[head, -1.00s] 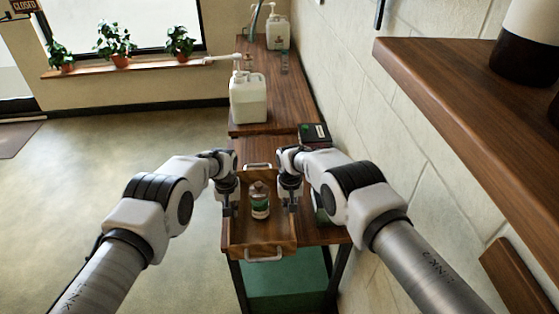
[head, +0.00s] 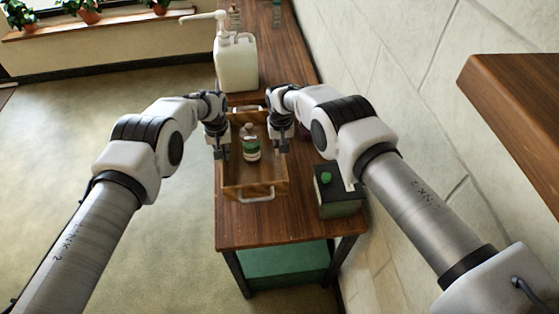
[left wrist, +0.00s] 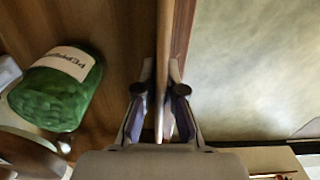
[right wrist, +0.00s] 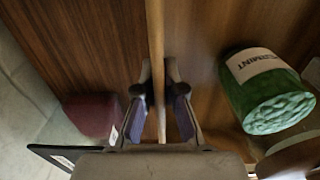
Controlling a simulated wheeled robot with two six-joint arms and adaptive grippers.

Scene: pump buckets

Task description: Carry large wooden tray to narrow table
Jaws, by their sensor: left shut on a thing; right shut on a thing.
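The large wooden tray (head: 236,192) with metal end handles is over the wooden top of the narrow table (head: 262,233), its left side close to the table's left edge. I cannot tell whether it touches the top. A bottle with a green lower part (head: 250,146) stands in it; the label shows in the left wrist view (left wrist: 60,90) and right wrist view (right wrist: 265,90). My left gripper (head: 221,152) is shut on the tray's left wall (left wrist: 160,60). My right gripper (head: 278,146) is shut on its right wall (right wrist: 156,50).
A dark box with a green knob (head: 338,195) sits right of the tray by the wall. A white pump jug (head: 236,65) stands beyond the tray. A wooden shelf (head: 520,100) juts out at right. Bare tabletop lies in front of the tray; open floor is at left.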

